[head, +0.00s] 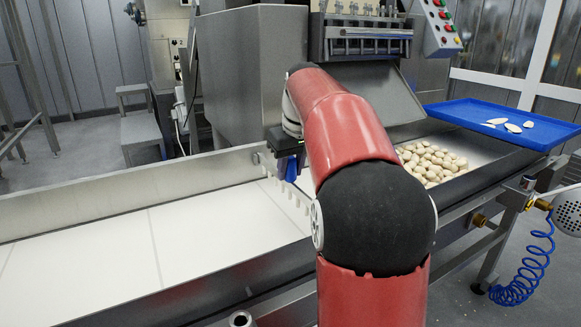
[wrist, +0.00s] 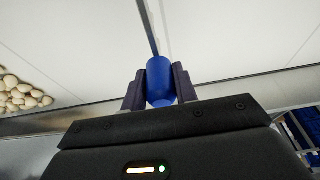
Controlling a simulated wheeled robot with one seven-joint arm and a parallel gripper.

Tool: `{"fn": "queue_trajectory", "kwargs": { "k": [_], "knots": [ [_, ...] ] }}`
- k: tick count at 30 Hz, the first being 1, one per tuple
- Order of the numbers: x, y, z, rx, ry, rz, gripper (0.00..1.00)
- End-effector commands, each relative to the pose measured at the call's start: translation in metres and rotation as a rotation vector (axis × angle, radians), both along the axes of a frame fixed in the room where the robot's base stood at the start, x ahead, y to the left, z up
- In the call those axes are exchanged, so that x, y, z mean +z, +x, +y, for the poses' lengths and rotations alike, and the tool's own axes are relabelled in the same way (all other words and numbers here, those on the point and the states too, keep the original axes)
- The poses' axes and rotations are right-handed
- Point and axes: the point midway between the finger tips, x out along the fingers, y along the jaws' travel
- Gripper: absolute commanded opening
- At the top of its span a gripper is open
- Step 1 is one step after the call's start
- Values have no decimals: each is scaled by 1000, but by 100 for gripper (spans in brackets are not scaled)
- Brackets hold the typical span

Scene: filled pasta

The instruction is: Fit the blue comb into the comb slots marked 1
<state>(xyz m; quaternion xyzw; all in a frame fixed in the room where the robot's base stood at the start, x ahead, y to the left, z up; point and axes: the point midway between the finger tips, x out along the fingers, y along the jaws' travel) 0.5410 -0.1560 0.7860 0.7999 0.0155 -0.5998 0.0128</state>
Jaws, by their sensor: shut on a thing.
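My gripper (head: 287,158) is shut on a blue rounded handle (wrist: 160,80), which I take to be the blue comb's. The handle also shows in the head view (head: 291,170), just below the fingers, over the white belt. In the wrist view a thin dark strip (wrist: 149,28) runs away from the handle; I cannot tell if it is joined to it. In the head view a row of small pale pegs (head: 286,192) lies beside and below the handle. Whether the handle touches them cannot be told. No slot marking 1 is readable.
The white belt (head: 100,245) is bare to the left, between steel side walls (head: 120,196). Pale pasta pieces (head: 430,163) lie to the right of my arm. A blue tray (head: 470,112) with a few pale pieces stands at right. A steel hopper (head: 255,75) rises behind my gripper.

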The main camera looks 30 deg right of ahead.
Motion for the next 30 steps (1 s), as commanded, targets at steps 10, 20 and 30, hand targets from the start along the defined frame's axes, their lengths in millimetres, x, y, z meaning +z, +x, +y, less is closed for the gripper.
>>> {"fn": "queue_trajectory", "kwargs": {
  "k": [10,20,30],
  "knots": [
    [-6,-1,0,1,3,12,1],
    [-5,-1,0,1,3,9,54],
    [-3,0,0,1,2,6,65]
  ]
}}
